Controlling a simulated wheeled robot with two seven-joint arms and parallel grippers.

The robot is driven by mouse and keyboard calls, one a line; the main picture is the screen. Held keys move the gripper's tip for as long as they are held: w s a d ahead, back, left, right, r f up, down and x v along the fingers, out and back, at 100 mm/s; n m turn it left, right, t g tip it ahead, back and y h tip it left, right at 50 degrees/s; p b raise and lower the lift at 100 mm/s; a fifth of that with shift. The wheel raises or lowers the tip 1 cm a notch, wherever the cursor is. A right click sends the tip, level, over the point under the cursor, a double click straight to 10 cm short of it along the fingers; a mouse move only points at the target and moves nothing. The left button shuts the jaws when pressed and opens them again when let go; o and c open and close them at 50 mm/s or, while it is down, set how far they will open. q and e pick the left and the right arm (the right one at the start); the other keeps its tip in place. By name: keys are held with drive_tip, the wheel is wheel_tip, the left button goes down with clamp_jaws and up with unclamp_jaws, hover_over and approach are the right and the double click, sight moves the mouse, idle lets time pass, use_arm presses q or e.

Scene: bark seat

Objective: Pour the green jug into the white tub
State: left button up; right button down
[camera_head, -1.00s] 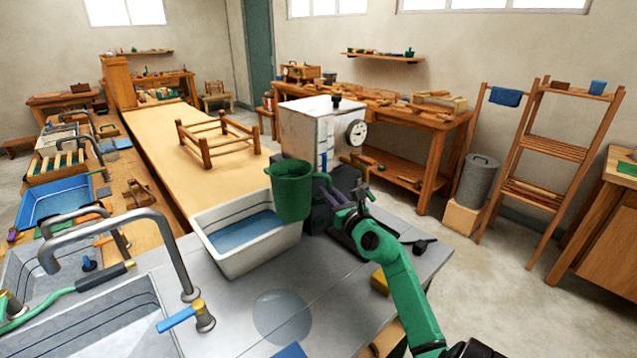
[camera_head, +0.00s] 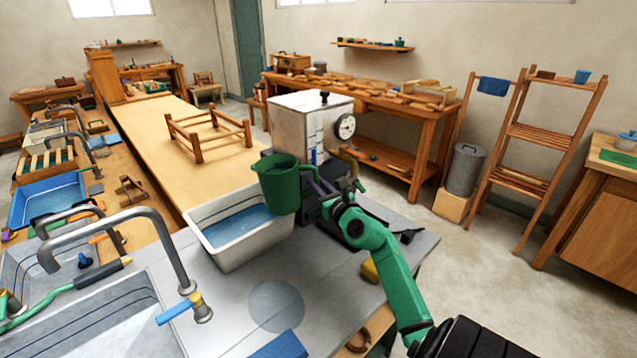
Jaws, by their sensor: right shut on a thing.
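The green jug (camera_head: 280,186) is held up at the right side of the white tub, tilted slightly, its lip toward the left. My right gripper (camera_head: 318,188) is shut on the jug from its right side; the fingers are partly hidden by the jug. The white tub (camera_head: 236,258) stands on the grey counter and has blue water (camera_head: 238,225) in it. The jug overlaps the tub's right back corner in the picture. No stream from the jug shows, and the inside of the jug is hard to see. My left gripper is not in view.
A white box with a dial (camera_head: 312,125) stands behind the jug. A metal sink with a tap (camera_head: 180,262) lies left of the tub. A blue item (camera_head: 281,346) and a yellow item (camera_head: 370,271) lie on the counter's front part. The counter right before the tub is clear.

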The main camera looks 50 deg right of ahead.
sight(312, 166)
drive_tip(key=shift+w+a+r+n+g+p, duration=0.4)
drive_tip(key=shift+w+a+r+n+p, duration=0.15)
drive_tip(key=shift+p, duration=1.25)
drive_tip(key=shift+s+d+r+n+g+p, duration=0.15)
drive_tip(key=shift+r+n+g+p, duration=0.5)
drive_tip(key=shift+p, duration=1.25)
drive_tip(key=shift+r+n+p, duration=0.7)
drive_tip(key=shift+r+p, duration=0.75)
drive_tip(key=shift+p, duration=1.65)
drive_tip(key=shift+w+a+r+n+g+p, duration=0.15)
drive_tip(key=shift+w+r+n+g+p, duration=0.1)
drive_tip(key=shift+r+p, duration=0.2)
drive_tip(key=shift+w+a+r+n+g+p, duration=0.1)
drive_tip(key=shift+w+r+n+g+p, duration=0.1)
drive_tip(key=shift+r+p, duration=0.2)
drive_tip(key=shift+r, duration=0.1)
drive_tip(key=shift+w+a+r+n, duration=0.2)
drive_tip(key=shift+r+n, duration=0.05)
drive_tip(key=shift+r, duration=0.15)
drive_tip(key=shift+w+a+r+n+g, duration=0.1)
drive_tip(key=shift+w+r+n+g, duration=0.1)
drive_tip(key=shift+r, duration=0.2)
drive_tip(key=shift+w+a+r+n+g, duration=0.1)
drive_tip(key=shift+r+g, duration=0.1)
drive_tip(key=shift+r, duration=0.15)
